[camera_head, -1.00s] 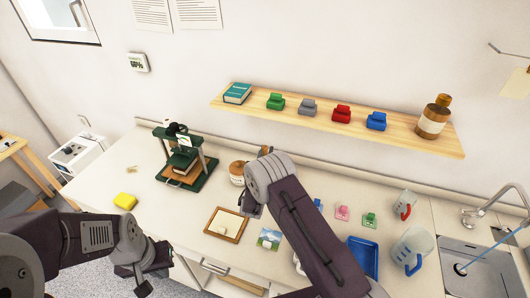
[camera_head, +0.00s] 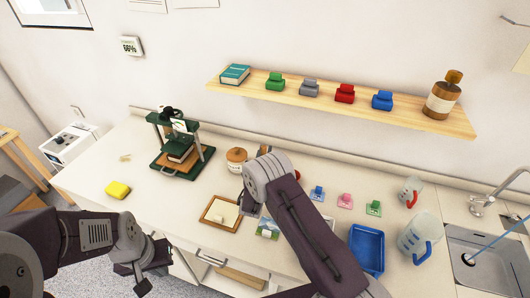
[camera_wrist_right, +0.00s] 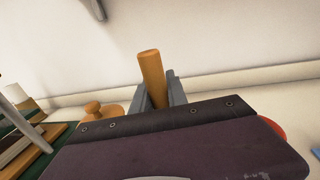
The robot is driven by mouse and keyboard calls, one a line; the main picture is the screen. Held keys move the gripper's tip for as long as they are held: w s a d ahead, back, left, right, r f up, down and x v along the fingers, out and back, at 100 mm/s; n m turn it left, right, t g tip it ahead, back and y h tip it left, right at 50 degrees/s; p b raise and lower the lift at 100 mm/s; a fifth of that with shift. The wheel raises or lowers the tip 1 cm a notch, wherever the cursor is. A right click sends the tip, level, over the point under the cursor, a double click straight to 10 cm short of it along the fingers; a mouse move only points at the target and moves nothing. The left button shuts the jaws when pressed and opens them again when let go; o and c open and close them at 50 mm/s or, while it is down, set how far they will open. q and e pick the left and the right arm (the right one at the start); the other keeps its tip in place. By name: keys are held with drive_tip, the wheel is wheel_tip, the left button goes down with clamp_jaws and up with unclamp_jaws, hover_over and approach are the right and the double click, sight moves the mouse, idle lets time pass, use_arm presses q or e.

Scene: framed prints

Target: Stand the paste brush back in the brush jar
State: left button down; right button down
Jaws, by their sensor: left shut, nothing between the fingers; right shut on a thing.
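My right gripper (camera_wrist_right: 158,96) is shut on an upright wooden handle, which I take to be the paste brush (camera_wrist_right: 152,72). The handle's top sticks up between the grey fingers; its lower end is hidden behind my arm. In the head view my right wrist covers most of this gripper, beside a round lidded pot (camera_head: 237,160). The pot's wooden lid and knob also show left of the fingers in the wrist view (camera_wrist_right: 96,111). I cannot pick out the brush jar; it may be hidden by my arm. My left gripper (camera_head: 141,279) is shut and empty at the counter's front edge.
A green press (camera_head: 180,150) stands left of the pot. A yellow sponge (camera_head: 117,190), a wooden frame (camera_head: 207,216), a blue tray (camera_head: 367,248) and measuring jugs (camera_head: 418,237) are on the counter. A shelf (camera_head: 330,104) hangs above; the sink (camera_head: 490,258) is right.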

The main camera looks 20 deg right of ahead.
drive_tip(key=c, duration=1.2)
unclamp_jaws()
drive_tip(key=shift+c, duration=0.2)
drive_tip(key=b+v, duration=0.1)
drive_tip(key=v, duration=0.8)
